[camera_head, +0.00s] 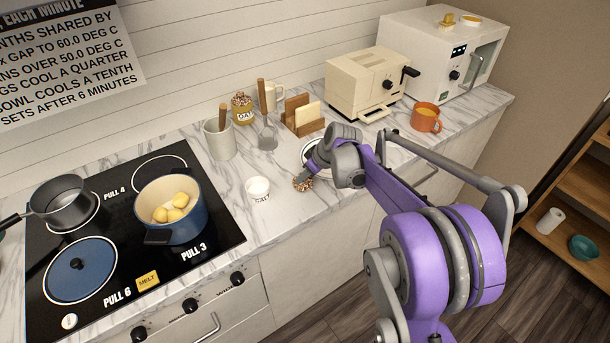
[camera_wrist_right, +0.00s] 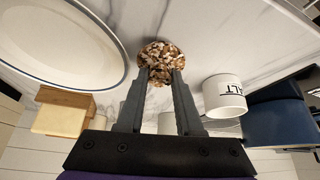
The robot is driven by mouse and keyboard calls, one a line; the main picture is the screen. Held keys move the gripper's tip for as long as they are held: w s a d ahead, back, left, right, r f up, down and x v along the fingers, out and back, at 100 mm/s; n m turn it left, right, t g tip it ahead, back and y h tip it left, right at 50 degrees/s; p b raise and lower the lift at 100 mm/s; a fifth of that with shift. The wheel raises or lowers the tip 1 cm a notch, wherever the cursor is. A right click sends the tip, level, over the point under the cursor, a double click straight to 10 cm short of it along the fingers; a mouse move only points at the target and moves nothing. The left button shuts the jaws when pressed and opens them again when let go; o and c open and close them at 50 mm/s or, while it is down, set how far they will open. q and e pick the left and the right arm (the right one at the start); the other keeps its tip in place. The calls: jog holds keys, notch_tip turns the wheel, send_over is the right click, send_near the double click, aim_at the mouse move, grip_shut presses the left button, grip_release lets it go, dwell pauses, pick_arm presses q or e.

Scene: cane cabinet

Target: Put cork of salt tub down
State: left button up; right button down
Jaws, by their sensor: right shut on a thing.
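The cork (camera_head: 302,184) is a round, speckled brown piece. My right gripper (camera_head: 308,175) is shut on it and holds it low over the marble counter, to the right of the salt tub. I cannot tell whether the cork touches the counter. In the right wrist view the cork (camera_wrist_right: 161,62) sits between the two fingertips (camera_wrist_right: 160,80). The salt tub (camera_head: 258,189) is small, white and upright, with its white inside showing at the top. It also shows in the right wrist view (camera_wrist_right: 224,98), label partly visible. My left gripper is not in view.
A white plate (camera_wrist_right: 55,45) lies close to my right gripper, partly hidden by my arm in the head view. A blue pot (camera_head: 172,209) stands on the black hob (camera_head: 115,235) at left. A toast rack (camera_head: 303,116), oat jar (camera_head: 243,108) and orange mug (camera_head: 425,117) stand behind.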

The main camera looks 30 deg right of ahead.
jog(key=shift+f, duration=0.2)
jog(key=c, duration=0.6)
grip_release()
jog(key=shift+o, duration=0.2)
jog(key=shift+r, duration=0.25)
jog(key=v, duration=1.2)
jog(key=s+a+f+m, duration=0.1)
jog(key=s+a+f, duration=0.2)
jog(key=s+a, duration=0.2)
jog(key=s+a+f+m+h, duration=0.1)
jog(key=s+a+f, duration=0.3)
jog(key=s, duration=0.5)
jog(key=s+a+f+m+h, duration=0.1)
jog(key=s+a+f, duration=0.3)
jog(key=s+a, duration=0.4)
jog(key=shift+a+m+p, duration=0.15)
jog(key=shift+m+p, duration=0.15)
jog(key=shift+m, duration=0.1)
jog(key=shift+w, duration=0.1)
